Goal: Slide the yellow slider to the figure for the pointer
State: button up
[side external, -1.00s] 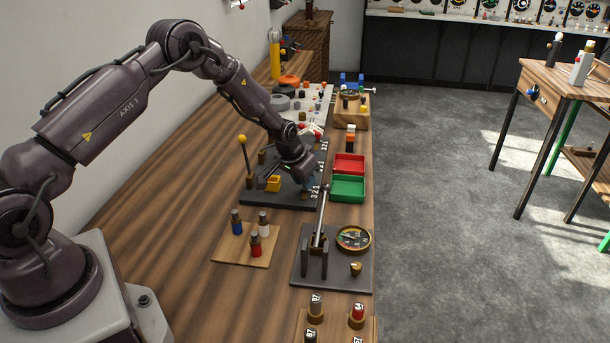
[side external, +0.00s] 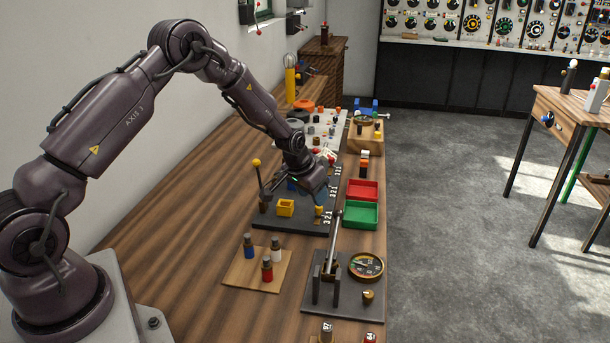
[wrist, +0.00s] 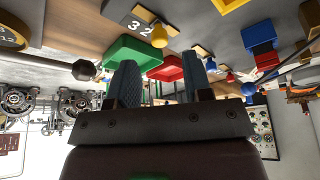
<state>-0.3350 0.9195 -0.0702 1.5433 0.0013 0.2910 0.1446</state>
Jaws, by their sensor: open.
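The dark slider board (side external: 270,219) lies on the bench with figures 3 2 1 along its right edge. A hollow yellow block (side external: 286,207) sits on its near row, and a small yellow knob (side external: 318,211) stands close to the figures. In the wrist view the yellow knob (wrist: 159,36) sits on a brass plate beside the figures 3 2; part of the yellow block (wrist: 228,4) shows at the top. I cannot tell which of these slides. My gripper (wrist: 161,82) is open, its fingers apart with nothing gripped. In the side view it hangs over the board's far right part.
A round dial with a pointer (side external: 367,266) and a lever stand (side external: 327,278) are nearer the camera. Green (side external: 361,214) and red (side external: 362,190) trays lie right of the board. An upright rod with a yellow ball (side external: 257,164) stands at the board's left.

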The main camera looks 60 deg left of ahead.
jog(key=v, duration=0.8)
jog(key=shift+s, duration=0.15)
jog(key=shift+r, duration=0.15)
jog(key=s+d+r, duration=0.4)
jog(key=s+r, duration=0.2)
jog(key=s, duration=0.3)
jog(key=s+d+r+m, duration=0.1)
jog(key=s+d+r, duration=0.4)
jog(key=s+r, duration=0.2)
jog(key=s+d+r+t, duration=0.1)
jog(key=s+d+r, duration=0.3)
jog(key=s, duration=0.8)
notch_tip(320, 180, up, 3)
jog(key=shift+d+f+m+h, duration=0.1)
jog(key=shift+d+m+h, duration=0.2)
jog(key=shift+d+m, duration=0.1)
